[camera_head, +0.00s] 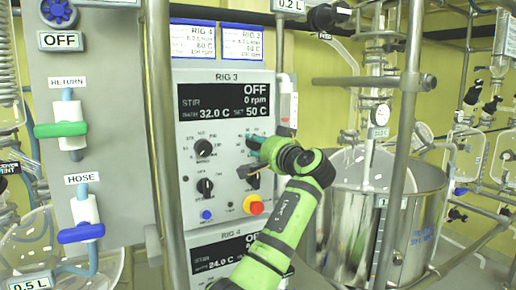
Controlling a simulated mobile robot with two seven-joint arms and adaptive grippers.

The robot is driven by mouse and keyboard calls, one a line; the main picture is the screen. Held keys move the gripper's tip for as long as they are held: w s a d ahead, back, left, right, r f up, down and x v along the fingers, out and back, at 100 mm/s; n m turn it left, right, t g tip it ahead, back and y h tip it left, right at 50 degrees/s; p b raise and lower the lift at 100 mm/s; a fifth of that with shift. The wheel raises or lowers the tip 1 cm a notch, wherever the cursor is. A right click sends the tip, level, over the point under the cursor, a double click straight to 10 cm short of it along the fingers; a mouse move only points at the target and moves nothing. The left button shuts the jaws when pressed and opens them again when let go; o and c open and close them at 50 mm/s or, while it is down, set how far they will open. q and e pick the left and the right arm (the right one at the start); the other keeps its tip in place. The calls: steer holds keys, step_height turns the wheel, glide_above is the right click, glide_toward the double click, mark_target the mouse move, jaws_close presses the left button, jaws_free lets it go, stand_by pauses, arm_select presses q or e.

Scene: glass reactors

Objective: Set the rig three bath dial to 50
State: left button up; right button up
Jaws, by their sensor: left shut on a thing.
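The RIG 3 panel (222,76) is a light grey box with a black display (224,100). The display reads STIR OFF, 0 rpm, BATH 32.0 C and SET 50 C. My left gripper (257,148), on a green arm rising from below, is at the panel's upper right dial position. It is shut on the bath dial there, which its fingers and body mostly hide, so the pointer cannot be read. To its left is a black knob (203,148) with a printed scale. My right gripper is not in view.
Below are another black knob (205,187), a blue button (206,215) and a red stop button (256,208). The RIG 4 panel (228,236) is underneath. A metal post (162,120) stands left of the panel; a steel vessel (350,215) stands at right.

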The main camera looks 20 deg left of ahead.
arm_select(q)
steer(key=shift+d+r+n, duration=0.1)
steer(key=shift+r+n, duration=0.3)
steer(key=shift+n, duration=0.2)
steer(key=shift+r, duration=0.15)
steer(key=o, duration=1.1)
steer(key=shift+w, duration=0.1)
steer(key=shift+o, duration=0.2)
steer(key=shift+f, duration=0.3)
steer(key=v, duration=1.2)
